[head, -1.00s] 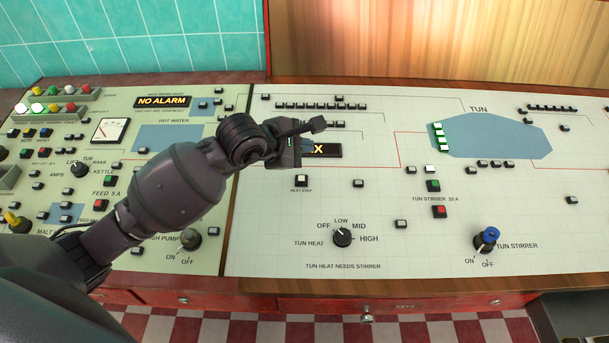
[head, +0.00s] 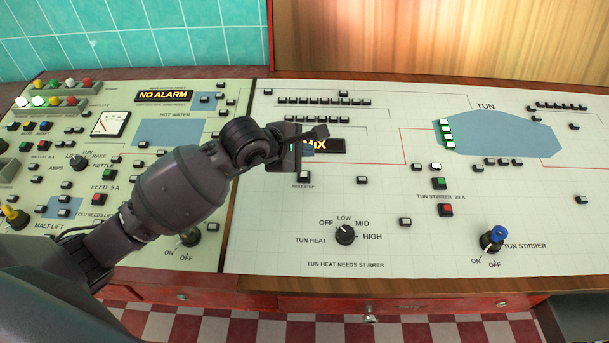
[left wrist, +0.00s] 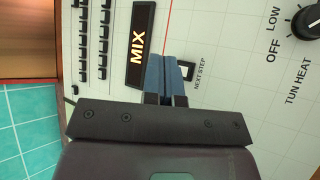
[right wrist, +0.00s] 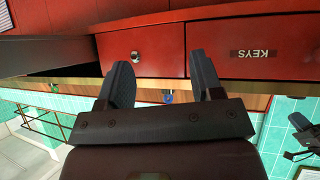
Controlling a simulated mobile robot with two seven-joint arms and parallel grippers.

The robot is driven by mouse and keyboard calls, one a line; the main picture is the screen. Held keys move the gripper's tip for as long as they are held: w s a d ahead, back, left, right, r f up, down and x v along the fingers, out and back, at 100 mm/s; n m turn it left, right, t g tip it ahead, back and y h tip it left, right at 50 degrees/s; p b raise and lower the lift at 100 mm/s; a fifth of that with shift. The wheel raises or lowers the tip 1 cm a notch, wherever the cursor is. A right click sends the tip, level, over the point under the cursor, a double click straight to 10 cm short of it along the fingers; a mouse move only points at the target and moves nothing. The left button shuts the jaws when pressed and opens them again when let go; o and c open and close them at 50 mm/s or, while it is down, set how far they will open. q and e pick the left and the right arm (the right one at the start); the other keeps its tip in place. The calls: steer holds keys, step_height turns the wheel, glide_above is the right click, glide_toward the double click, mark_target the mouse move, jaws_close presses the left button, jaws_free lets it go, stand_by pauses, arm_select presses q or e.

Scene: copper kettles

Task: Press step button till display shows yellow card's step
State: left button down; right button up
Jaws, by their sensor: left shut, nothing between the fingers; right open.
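The step display (head: 325,145) on the console reads MIX in lit letters. It shows fully in the left wrist view (left wrist: 138,46). The white NEXT STEP button (left wrist: 186,70) sits just beside it and also shows in the head view (head: 303,177). My left gripper (left wrist: 168,60) is shut and empty. Its blue fingertips lie between the display and the button in the left wrist view, close to the button; I cannot tell whether they touch the panel. My right gripper (right wrist: 163,75) is open and empty, facing red drawers. I see no yellow card in any view.
The TUN HEAT knob (head: 345,234), TUN STIRRER switch (head: 491,239), green button (head: 438,183) and red button (head: 445,210) stand on the same panel. A NO ALARM display (head: 163,96) is at the left. A red drawer (right wrist: 145,45) faces my right gripper.

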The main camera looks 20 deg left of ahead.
arm_select(q)
steer(key=b, duration=0.3)
glide_above(304, 175)
steer(key=s, duration=0.1)
steer(key=f, duration=0.4)
steer(key=shift+s+d+f, duration=0.15)
steer(key=shift+d+f, duration=0.05)
steer(key=shift+f, duration=0.75)
stand_by(0.6)
steer(key=shift+w+f, duration=0.1)
steer(key=shift+w, duration=0.1)
steer(key=shift+a+f, duration=0.1)
steer(key=shift+f, duration=0.2)
